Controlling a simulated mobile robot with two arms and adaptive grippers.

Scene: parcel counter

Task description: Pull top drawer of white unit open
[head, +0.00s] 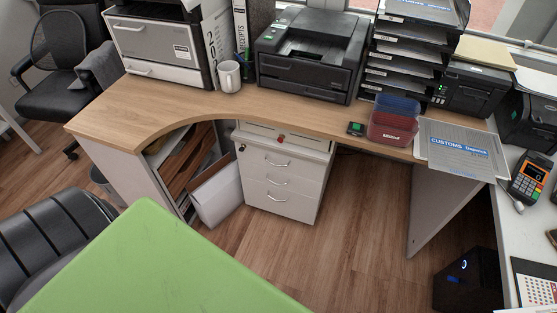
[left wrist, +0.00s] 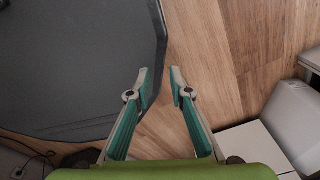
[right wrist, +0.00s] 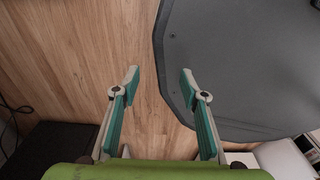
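The white drawer unit (head: 283,180) stands under the wooden desk in the head view. Its front shows several drawers with bar handles. A small red thing (head: 281,139) shows near the unit's upper edge. Neither gripper shows in the head view. My left gripper (left wrist: 159,76) is open and empty in the left wrist view, above the floor and a dark grey surface. My right gripper (right wrist: 159,76) is open and empty in the right wrist view, also above the floor.
The wooden desk (head: 200,103) overhangs the unit. A white bin-like box (head: 216,193) stands close to the unit's left. A black box (head: 468,280) with a blue light stands on the floor at right. Wooden floor (head: 350,235) right of the unit is clear.

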